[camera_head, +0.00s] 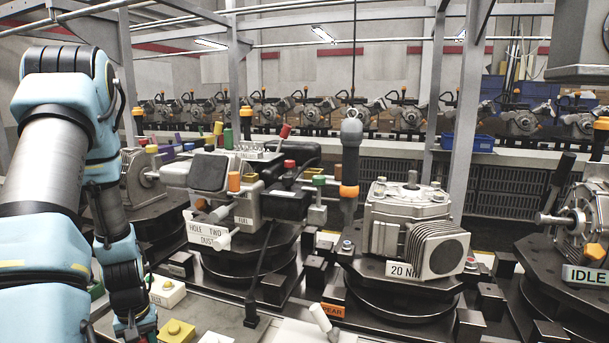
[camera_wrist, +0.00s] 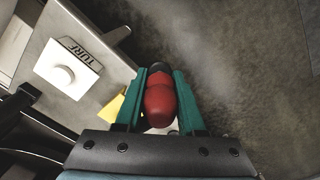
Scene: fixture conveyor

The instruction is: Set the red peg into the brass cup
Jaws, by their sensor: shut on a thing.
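My gripper (camera_wrist: 158,80) is shut on a red peg (camera_wrist: 160,105), with a green finger on each side; a dark tip shows at its far end. In the head view my gripper (camera_head: 130,328) is low at the left, partly cut off by the bottom edge, left of the fixture. On the central fixture (camera_head: 243,210) several coloured pegs stand or lean, among them a tilted red-topped one (camera_head: 284,131) and an orange one (camera_head: 234,182). I cannot tell for certain which part is the brass cup.
A white block with a round knob (camera_wrist: 62,76) lies left of my gripper. A yellow button box (camera_head: 176,331) and a white lever (camera_head: 322,320) are near the front. A gearbox marked 20 NM (camera_head: 405,225) stands right of the fixture, and a hanging tool (camera_head: 350,150) is between them.

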